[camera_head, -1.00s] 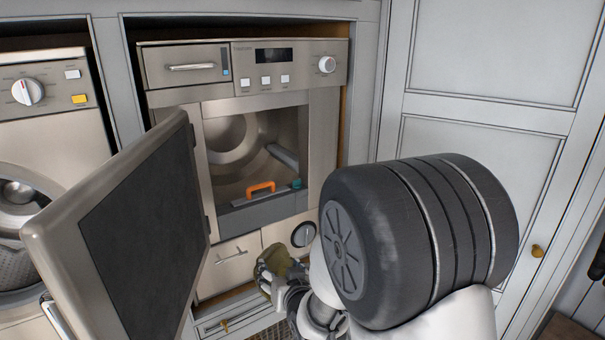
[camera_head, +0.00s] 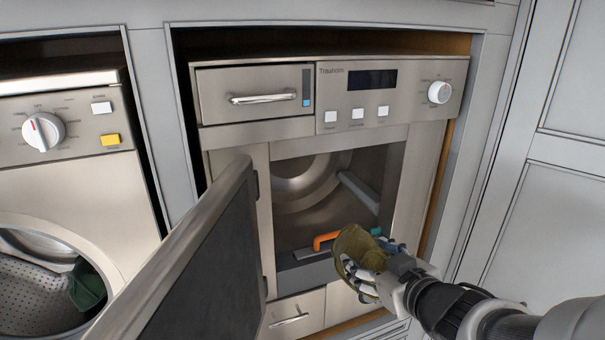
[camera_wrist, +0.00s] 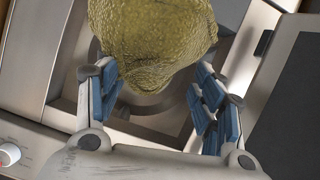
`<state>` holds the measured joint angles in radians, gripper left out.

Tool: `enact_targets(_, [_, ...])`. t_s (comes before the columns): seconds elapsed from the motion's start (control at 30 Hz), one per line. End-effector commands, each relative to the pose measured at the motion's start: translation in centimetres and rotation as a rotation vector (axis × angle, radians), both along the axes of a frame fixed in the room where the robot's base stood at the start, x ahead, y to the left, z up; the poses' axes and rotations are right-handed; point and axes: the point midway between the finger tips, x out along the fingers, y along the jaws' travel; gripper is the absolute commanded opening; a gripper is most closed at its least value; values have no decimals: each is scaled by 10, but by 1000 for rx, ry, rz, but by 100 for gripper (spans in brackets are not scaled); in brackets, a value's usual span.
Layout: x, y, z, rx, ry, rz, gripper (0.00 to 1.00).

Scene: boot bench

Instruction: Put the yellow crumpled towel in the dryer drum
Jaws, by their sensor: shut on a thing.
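The yellow crumpled towel (camera_head: 356,247) is held in my gripper (camera_head: 362,272), which is shut on it, just in front of the lower part of the dryer opening. In the wrist view the towel (camera_wrist: 150,40) bulges out beyond the blue-padded fingers of my gripper (camera_wrist: 158,95). The dryer (camera_head: 345,135) has its door (camera_head: 215,265) swung open to the left. The dryer drum (camera_head: 325,200) shows behind the opening, with the towel outside it. The towel hides part of the opening's lower edge.
An orange handle (camera_head: 326,240) and a teal piece (camera_head: 376,231) sit at the lower edge of the opening. A washer (camera_head: 60,190) stands at left with a dark green cloth (camera_head: 88,286) in its drum. The open door bounds the left side.

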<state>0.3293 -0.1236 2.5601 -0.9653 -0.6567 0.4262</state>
Motion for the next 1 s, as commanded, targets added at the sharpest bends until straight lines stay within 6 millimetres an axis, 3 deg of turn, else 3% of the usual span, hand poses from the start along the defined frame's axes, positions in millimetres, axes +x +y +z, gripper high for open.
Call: enact_targets(1.0, [140,45,0,-6,-1,-4,33])
